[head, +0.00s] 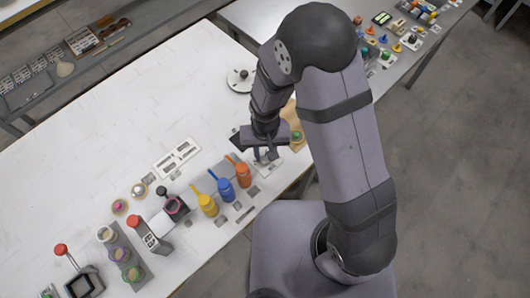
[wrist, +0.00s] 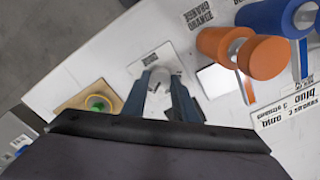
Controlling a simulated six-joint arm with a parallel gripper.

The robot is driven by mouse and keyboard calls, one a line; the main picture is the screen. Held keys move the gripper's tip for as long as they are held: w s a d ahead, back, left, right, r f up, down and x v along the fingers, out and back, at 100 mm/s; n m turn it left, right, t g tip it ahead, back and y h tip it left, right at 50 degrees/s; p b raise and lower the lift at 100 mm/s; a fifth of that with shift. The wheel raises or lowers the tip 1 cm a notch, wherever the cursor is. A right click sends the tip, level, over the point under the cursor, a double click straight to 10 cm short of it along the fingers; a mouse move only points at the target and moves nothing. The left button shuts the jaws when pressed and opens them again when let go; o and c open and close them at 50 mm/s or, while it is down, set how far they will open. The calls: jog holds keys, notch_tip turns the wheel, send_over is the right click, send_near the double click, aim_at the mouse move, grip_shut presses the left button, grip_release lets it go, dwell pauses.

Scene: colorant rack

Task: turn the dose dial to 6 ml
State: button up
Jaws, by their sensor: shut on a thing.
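The dose dial (wrist: 161,76) is a small pale grey knob on a white plate (wrist: 143,66) with a dark printed label, seen in the wrist view. My gripper (wrist: 163,82) has a finger on either side of the knob and is shut on it. Its number marks and pointer cannot be read. In the head view, my gripper (head: 266,156) is low over the table, just right of the orange bottle, and mostly hides the dial.
The orange bottle (head: 242,175) stands close on the left, then the blue (head: 225,189) and yellow (head: 206,205) bottles. A green-topped item on a wooden base (wrist: 96,104) is close on the other side.

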aim_at(265, 157)
jog(key=shift+m, duration=0.3)
jog(key=o, duration=1.1)
jog(key=shift+c, duration=0.2)
jog(key=shift+r, duration=0.1)
jog(key=shift+r+b, duration=0.65)
jog(key=shift+r, duration=2.95)
